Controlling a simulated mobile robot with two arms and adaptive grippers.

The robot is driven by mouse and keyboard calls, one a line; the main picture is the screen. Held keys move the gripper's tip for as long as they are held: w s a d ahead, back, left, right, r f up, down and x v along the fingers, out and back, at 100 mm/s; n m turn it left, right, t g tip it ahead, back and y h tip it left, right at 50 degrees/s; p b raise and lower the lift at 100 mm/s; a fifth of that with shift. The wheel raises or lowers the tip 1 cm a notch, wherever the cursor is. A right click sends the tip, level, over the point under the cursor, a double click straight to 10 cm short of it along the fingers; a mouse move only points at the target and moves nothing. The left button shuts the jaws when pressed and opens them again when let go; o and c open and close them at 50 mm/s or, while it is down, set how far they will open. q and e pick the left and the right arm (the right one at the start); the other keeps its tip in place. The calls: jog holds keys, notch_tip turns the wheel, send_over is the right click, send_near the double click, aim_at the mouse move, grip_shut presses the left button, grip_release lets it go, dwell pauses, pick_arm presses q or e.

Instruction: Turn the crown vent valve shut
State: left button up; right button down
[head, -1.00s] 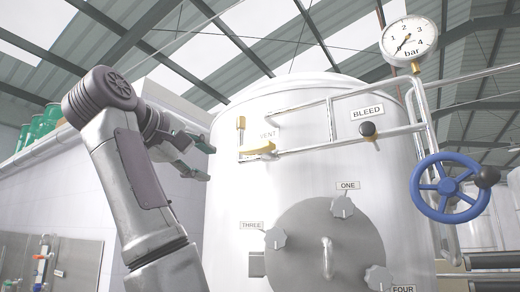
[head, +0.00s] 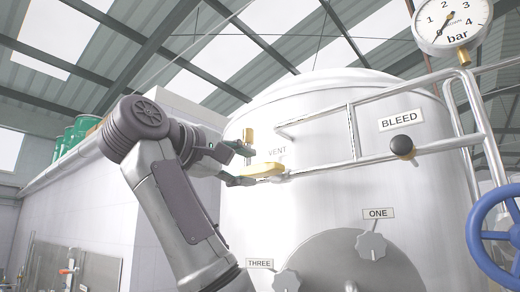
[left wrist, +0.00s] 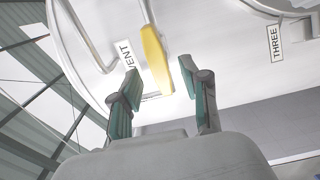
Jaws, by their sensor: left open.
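The crown vent valve shows a yellow lever handle (head: 262,170) beside the VENT label (head: 278,150), on the upper front of the steel tank (head: 330,210). The lever lies roughly level in the head view. My left gripper (head: 238,163) is open at the left end of the lever. In the left wrist view the yellow lever (left wrist: 157,62) stands ahead of and between the open fingers (left wrist: 160,83), with a gap to each finger. I cannot tell whether its near end is between the fingertips. My right gripper is in neither view.
Steel pipes (head: 353,135) run across the tank front to the right of the lever. A black BLEED knob (head: 402,147), a pressure gauge (head: 452,22) and a blue handwheel (head: 490,235) are further right. Knobs ONE (head: 370,245) and THREE (head: 286,282) sit lower.

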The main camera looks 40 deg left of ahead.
aim_at(256, 170)
pick_arm(q)
jog(key=w+p, duration=0.1)
jog(key=w, duration=0.2)
jog(key=shift+d+r, duration=0.1)
jog(key=shift+r, duration=0.05)
jog(key=shift+w, duration=0.3)
jog(key=shift+w+p, duration=0.35)
jog(key=shift+w, duration=0.05)
jog(key=shift+s, duration=0.1)
jog(key=c, duration=0.8)
grip_shut()
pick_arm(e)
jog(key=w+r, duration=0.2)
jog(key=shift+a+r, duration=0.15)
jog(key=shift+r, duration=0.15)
